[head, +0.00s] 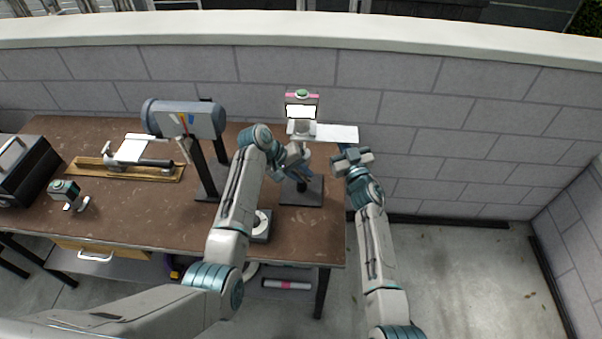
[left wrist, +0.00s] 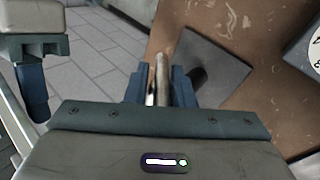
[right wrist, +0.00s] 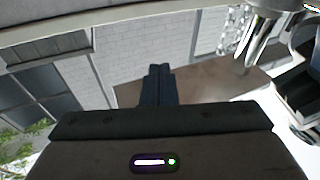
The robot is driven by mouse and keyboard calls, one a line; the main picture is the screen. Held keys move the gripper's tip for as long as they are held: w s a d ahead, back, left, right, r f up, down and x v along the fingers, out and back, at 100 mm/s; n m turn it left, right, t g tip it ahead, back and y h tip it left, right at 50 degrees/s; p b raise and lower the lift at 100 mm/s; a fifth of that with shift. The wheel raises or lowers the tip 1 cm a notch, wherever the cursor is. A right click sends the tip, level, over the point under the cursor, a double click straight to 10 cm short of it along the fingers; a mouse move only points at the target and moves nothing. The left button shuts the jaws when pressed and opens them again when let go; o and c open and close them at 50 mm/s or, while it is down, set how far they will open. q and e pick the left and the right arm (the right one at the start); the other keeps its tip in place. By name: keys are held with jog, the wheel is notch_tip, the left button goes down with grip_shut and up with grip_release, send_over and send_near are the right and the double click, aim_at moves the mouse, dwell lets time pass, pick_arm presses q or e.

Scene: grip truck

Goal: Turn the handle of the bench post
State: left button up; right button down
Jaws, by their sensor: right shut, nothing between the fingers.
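The bench post stands at the table's right end on a dark square base (head: 303,192). A metal rod, seemingly the handle (left wrist: 161,72), lies between the two fingers of my left gripper (left wrist: 161,90). Whether the fingers press on it is unclear. My right gripper (head: 348,150) is shut and empty, right of the post; its fingers are together in the right wrist view (right wrist: 159,75).
A grey cylindrical device (head: 185,119) stands on a post left of my left arm. A wooden board with a tool (head: 125,170) and a black case (head: 22,172) are farther left. A block wall (head: 430,120) runs behind.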

pick_arm(q)
grip_shut()
jog(key=shift+y, duration=0.7)
jog(key=o, duration=0.8)
grip_release()
jog(key=v, duration=1.2)
jog(key=shift+w, duration=0.1)
